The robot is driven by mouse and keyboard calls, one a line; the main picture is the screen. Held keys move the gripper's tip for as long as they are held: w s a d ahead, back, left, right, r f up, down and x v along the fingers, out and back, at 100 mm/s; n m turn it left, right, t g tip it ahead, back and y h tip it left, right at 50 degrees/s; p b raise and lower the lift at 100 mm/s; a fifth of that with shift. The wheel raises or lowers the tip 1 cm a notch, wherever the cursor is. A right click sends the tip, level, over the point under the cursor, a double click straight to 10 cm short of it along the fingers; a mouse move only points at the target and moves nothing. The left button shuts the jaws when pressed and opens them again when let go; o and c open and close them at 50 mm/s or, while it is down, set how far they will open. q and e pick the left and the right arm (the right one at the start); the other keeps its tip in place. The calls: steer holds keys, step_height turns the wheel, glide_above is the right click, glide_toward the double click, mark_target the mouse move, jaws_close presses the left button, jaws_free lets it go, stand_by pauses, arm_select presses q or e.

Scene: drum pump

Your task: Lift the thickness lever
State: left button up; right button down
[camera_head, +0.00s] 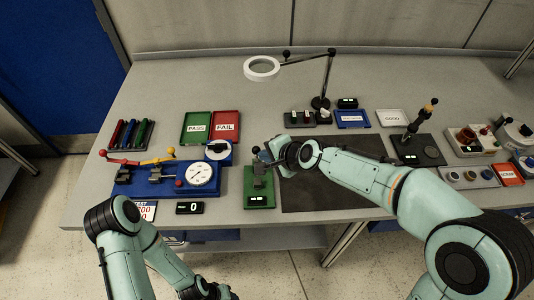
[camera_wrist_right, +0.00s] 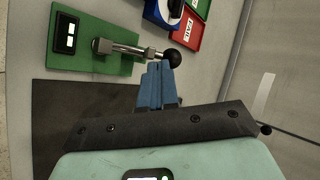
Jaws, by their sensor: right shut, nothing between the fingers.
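The thickness gauge stands on a green base (camera_head: 260,200) near the table's front, with a grey upright body and a small display. In the right wrist view its green base (camera_wrist_right: 97,38) is at the upper left, and its metal lever (camera_wrist_right: 130,48) ends in a black ball knob (camera_wrist_right: 172,59). My right gripper (camera_head: 264,154) is shut and empty at the upper part of the gauge. Its blue fingertips (camera_wrist_right: 159,66) are right at the knob and lever end; whether they touch cannot be told. My left gripper (camera_head: 208,290) is low at the bottom edge, its fingers unclear.
A blue fixture with a dial (camera_head: 200,174) stands left of the gauge. Green PASS (camera_head: 196,128) and red FAIL (camera_head: 226,125) trays lie behind it. A dark mat (camera_head: 325,190) lies right of the gauge under my right arm. A ring magnifier (camera_head: 262,68) stands at the back.

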steer(key=shift+w, duration=0.1)
steer(key=shift+w+a+r+p, duration=0.15)
steer(key=shift+w+r+p, duration=0.2)
steer(key=shift+w, duration=0.25)
steer(key=shift+s+f, duration=0.1)
